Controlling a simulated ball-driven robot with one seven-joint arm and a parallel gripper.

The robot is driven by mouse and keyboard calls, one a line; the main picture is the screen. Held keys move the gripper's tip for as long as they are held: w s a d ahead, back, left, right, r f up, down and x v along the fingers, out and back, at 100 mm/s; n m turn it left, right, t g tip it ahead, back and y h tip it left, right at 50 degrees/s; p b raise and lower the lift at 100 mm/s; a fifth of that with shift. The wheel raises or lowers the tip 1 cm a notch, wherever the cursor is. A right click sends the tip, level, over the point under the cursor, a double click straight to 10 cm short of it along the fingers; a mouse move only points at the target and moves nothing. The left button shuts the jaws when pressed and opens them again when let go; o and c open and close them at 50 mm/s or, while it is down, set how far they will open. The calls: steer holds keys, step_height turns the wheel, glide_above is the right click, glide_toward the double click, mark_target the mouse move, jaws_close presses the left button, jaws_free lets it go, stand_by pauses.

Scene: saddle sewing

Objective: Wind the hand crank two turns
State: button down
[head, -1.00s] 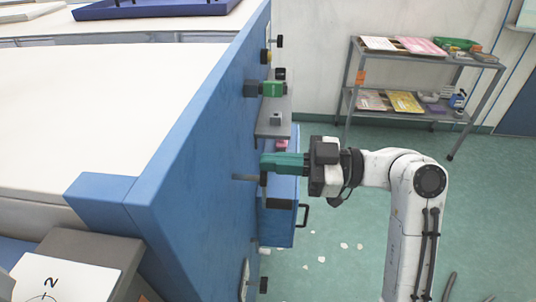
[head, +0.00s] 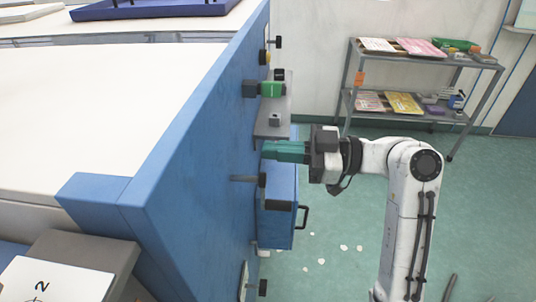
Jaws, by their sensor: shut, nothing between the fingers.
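My gripper (head: 268,150), with green fingers, is shut and empty beside the blue front panel (head: 190,150) of the bench. Lower down, a pale round disc (head: 244,281) seen edge-on carries a black grip (head: 263,287), well below my gripper. I cannot tell for sure which of these is the hand crank.
A green and dark fitting (head: 268,89) and a small shelf (head: 272,125) stick out above my gripper. A blue box (head: 278,228) with a black handle (head: 303,216) projects below it. A metal rack (head: 425,90) stands behind. White scraps (head: 343,248) lie on open floor.

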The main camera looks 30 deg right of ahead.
steer(key=shift+w+d+r, duration=0.1)
steer(key=shift+w+d, duration=0.4)
steer(key=shift+w, duration=0.2)
steer(key=shift+w+d+r+b, duration=0.1)
steer(key=shift+w+d+b, duration=0.4)
steer(key=shift+w, duration=0.2)
steer(key=shift+w+d+r, duration=0.15)
steer(key=shift+w+d, duration=0.35)
steer(key=shift+w, duration=0.2)
steer(key=shift+w+d+b, duration=0.1)
steer(key=shift+b, duration=0.25)
steer(key=shift+w+d+r, duration=0.1)
steer(key=shift+w+d, duration=0.3)
steer(key=shift+w, duration=0.15)
steer(key=shift+w+b, duration=0.1)
steer(key=shift+b, duration=0.2)
